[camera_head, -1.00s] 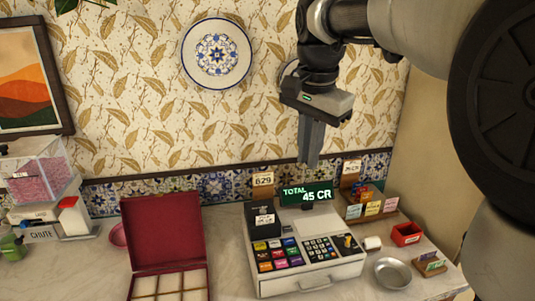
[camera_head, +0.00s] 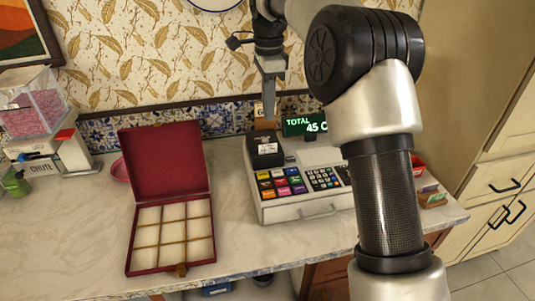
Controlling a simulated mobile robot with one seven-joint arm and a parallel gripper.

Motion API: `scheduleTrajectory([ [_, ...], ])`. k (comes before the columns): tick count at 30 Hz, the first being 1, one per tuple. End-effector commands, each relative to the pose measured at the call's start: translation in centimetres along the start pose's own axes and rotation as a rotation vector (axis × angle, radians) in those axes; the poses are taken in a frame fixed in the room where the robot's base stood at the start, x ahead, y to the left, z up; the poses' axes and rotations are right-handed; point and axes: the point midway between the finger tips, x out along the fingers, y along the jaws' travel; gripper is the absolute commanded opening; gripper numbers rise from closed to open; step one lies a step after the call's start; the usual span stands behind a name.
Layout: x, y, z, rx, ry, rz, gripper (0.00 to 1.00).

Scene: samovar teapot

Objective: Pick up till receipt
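The till (camera_head: 298,211) stands on the counter, with colored keys, a number pad and a drawer handle. Its green display (camera_head: 304,125) reads "TOTAL 45 C", cut off by my arm. A black printer box (camera_head: 263,158) sits at its back left, with a small white printed paper or label (camera_head: 267,149) on it. I cannot tell whether that is the till receipt. A tan card with a white tag (camera_head: 259,110) shows behind the printer. My gripper (camera_head: 271,116) points down in front of the tag, above the printer in the picture. Its fingers look narrow and edge-on; nothing is visibly held.
An open red box (camera_head: 129,230) with pale compartments is left of the till. A pink-filled dispenser (camera_head: 33,105) stands far left. My arm covers the till's right side and part of the counter. Bare counter (camera_head: 60,235) lies at the front left.

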Motion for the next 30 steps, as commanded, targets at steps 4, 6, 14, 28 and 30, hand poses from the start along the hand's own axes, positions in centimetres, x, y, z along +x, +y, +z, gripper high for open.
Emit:
scheduleTrajectory([
  [4,3.3,0.1,0.0,0.001,-0.001,0.003,0.11],
  [6,4.3,0.0,0.0,0.000,-0.001,0.002,0.11],
  [14,6.1,0.0,0.0,0.000,0.000,0.000,0.11],
  [28,10.7,-0.2,0.1,0.000,0.000,-0.002,0.11],
  [30,10.7,-0.3,0.1,0.000,0.000,-0.002,0.11],
])
